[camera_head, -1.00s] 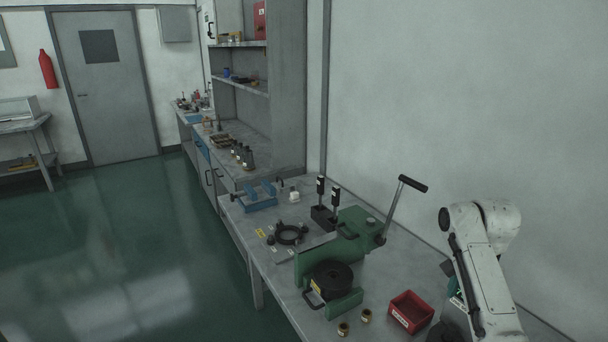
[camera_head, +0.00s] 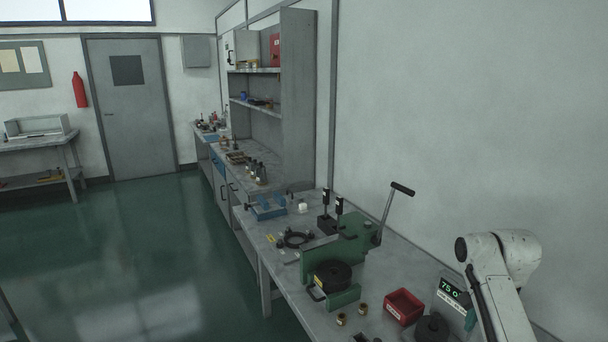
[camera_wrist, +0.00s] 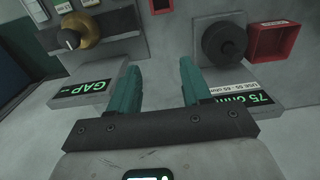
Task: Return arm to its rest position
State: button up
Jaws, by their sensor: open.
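My arm (camera_head: 500,295), white, is at the right of the head view, bent down over the bench. In the wrist view my gripper (camera_wrist: 158,88) has two teal fingers set wide apart, with nothing between them. The fingertips are mostly hidden in the head view.
A red bin (camera_head: 404,306) and black round piece (camera_head: 432,328) lie close to my arm. A green press (camera_head: 345,250) with a raised lever (camera_head: 390,212) stands left of them. Two brass cups (camera_head: 352,314) sit at the front edge. The wall is behind the bench.

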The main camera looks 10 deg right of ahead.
jog(key=s+a+f+n+t, duration=0.1)
jog(key=s+a+f+n, duration=0.35)
jog(key=a, duration=0.35)
jog(key=s+a+f+n+t, duration=0.2)
jog(key=s+a+f+n, duration=0.1)
jog(key=s+a+f, duration=0.35)
jog(key=s+a+r+n+t, duration=0.1)
jog(key=s+a+n, duration=0.15)
jog(key=s, duration=0.45)
jog(key=s+a+r+n+t, duration=0.1)
jog(key=s+a+r+n, duration=0.1)
jog(key=s+n, duration=0.35)
jog(key=s+d+f+m+g+b, duration=0.1)
jog(key=s+f+g, duration=0.3)
jog(key=s+f, duration=0.4)
jog(key=s+m+b, duration=0.1)
jog(key=s, duration=0.2)
jog(key=shift+s+d+f, duration=0.25)
jog(key=shift+s+d, duration=0.1)
jog(key=shift+s, duration=0.05)
